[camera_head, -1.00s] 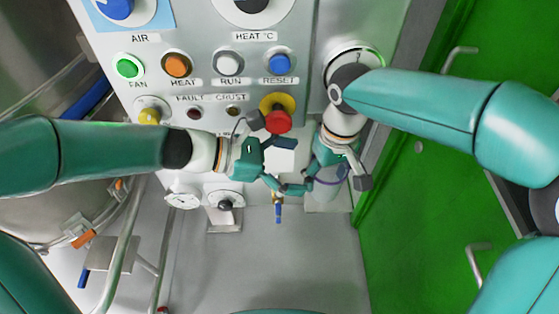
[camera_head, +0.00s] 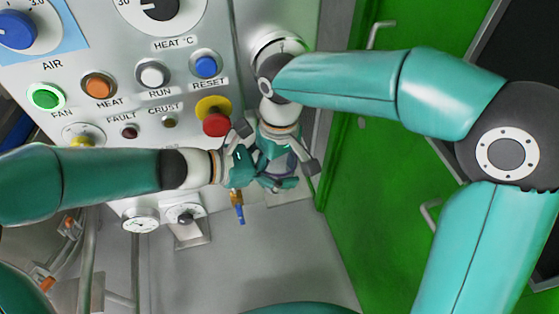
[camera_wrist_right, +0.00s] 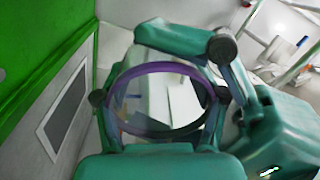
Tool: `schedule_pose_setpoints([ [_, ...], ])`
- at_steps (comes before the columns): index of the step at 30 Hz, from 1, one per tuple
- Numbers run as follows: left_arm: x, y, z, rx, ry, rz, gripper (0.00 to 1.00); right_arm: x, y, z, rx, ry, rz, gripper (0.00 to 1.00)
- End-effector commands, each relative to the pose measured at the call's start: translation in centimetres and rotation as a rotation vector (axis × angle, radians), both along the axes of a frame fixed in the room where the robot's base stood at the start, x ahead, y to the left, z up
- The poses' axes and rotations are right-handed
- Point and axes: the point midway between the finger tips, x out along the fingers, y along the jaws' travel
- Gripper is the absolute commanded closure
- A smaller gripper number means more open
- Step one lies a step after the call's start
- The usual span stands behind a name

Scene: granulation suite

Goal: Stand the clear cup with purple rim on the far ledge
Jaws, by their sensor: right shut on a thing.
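The clear cup with the purple rim (camera_wrist_right: 160,68) is in my right gripper, with its round mouth facing the right wrist camera. The teal fingers close around its sides. In the head view my right gripper (camera_head: 280,178) hangs below the control panel, and the cup is mostly hidden by fingers. My left gripper (camera_head: 243,165) is right beside it on the left, overlapping it in the picture; its fingertips are partly hidden, so I cannot tell its opening or whether it touches the cup. A pale ledge-like surface (camera_head: 290,198) shows just below the grippers, mostly covered.
The control panel (camera_head: 130,105) has several buttons and knobs; the red emergency button (camera_head: 216,124) is just above my left gripper. A blue-handled valve (camera_head: 240,213) hangs below the grippers. A green door (camera_head: 375,200) is on the right. Grey wall lies below.

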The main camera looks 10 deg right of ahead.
Motion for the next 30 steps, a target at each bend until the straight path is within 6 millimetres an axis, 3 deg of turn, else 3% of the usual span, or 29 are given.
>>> schedule_pose_setpoints([
  [1, 0.0, 0.0, 0.0, 0.000, 0.000, 0.000, 0.25, 0.0, 0.0, 0.0, 0.000, 0.000, 0.000, 0.76],
  [8, 0.1, 0.0, 0.0, 0.000, -0.001, 0.002, 0.62, -0.1, 0.0, 0.0, 0.000, 0.002, -0.001, 0.76],
  [9, 0.1, 0.0, 0.0, 0.000, -0.001, 0.003, 0.62, -0.1, 0.0, 0.0, 0.000, 0.002, -0.001, 0.23],
  [13, 0.1, 0.0, 0.0, 0.000, -0.001, 0.002, 0.62, -0.1, 0.0, 0.0, 0.000, 0.002, 0.000, 0.02],
  [23, 0.1, 0.0, 0.0, 0.001, -0.001, 0.002, 0.62, -0.1, 0.1, 0.2, 0.002, 0.002, 0.001, 0.00],
  [30, 0.1, 0.1, -0.2, 0.005, 0.001, 0.004, 0.62, 0.1, 0.0, 2.7, 0.005, -0.003, 0.000, 0.00],
])
